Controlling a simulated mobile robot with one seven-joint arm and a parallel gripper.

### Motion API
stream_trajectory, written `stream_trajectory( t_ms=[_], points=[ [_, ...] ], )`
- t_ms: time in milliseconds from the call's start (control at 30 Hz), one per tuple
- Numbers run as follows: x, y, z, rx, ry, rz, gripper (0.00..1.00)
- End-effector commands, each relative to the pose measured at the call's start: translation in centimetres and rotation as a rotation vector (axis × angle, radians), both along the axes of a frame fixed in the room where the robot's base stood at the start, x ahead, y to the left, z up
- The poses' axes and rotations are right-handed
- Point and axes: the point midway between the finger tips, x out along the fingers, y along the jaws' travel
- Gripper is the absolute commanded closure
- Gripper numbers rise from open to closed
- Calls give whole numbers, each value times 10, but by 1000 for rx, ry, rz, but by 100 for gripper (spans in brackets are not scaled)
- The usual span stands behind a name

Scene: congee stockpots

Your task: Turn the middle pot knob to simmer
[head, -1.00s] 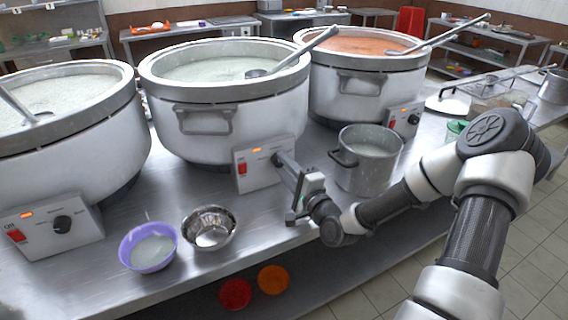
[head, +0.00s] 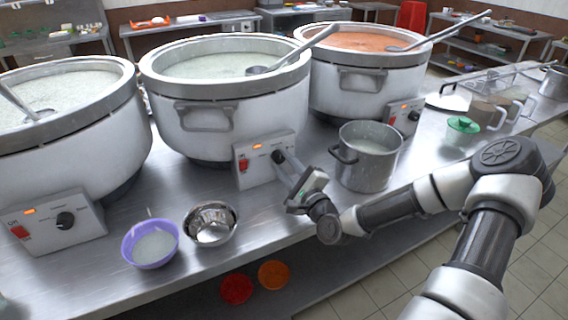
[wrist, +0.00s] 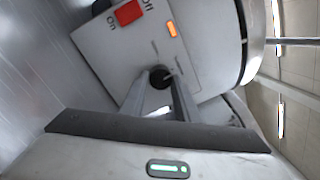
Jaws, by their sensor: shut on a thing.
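The middle pot (head: 222,120) holds white congee with a ladle (head: 295,50) resting in it. Its control box (head: 262,160) on the front has a red switch (head: 243,166) and a lit orange light (head: 257,146). My gripper (head: 280,158) reaches the box from the front right, its fingers shut on the dark knob. In the wrist view, the knob (wrist: 160,75) sits between the two fingertips. They hide much of it, and I cannot read its pointer or setting. The red switch (wrist: 128,13) and lit light (wrist: 171,29) also show there.
A steel bowl (head: 211,224) and a purple bowl (head: 150,243) lie to the left near the counter's front edge. Other large pots stand at left (head: 60,140) and right (head: 345,100).

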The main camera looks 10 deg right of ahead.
Motion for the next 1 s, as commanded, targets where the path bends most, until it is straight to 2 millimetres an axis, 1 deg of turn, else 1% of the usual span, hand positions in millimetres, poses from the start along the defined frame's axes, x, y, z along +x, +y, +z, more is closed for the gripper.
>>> stream_trajectory(
  t_ms=[233, 267, 333, 367, 633, 733, 867, 967, 1000],
  points=[
    [0, -1, 0, -1, -1, -1, 94],
    [0, -1, 0, -1, -1, -1, 66],
    [0, -1, 0, -1, -1, -1, 55],
    [0, -1, 0, -1, -1, -1, 53],
    [0, 0, 0, -1, 0, -1, 53],
    [-5, -2, -1, 0, 2, -1, 53],
    [-23, -8, -2, 0, 4, -1, 53],
    [-44, -15, -4, 0, 4, -4, 53],
    [-54, -17, -4, 0, 4, -4, 53]
  ],
)
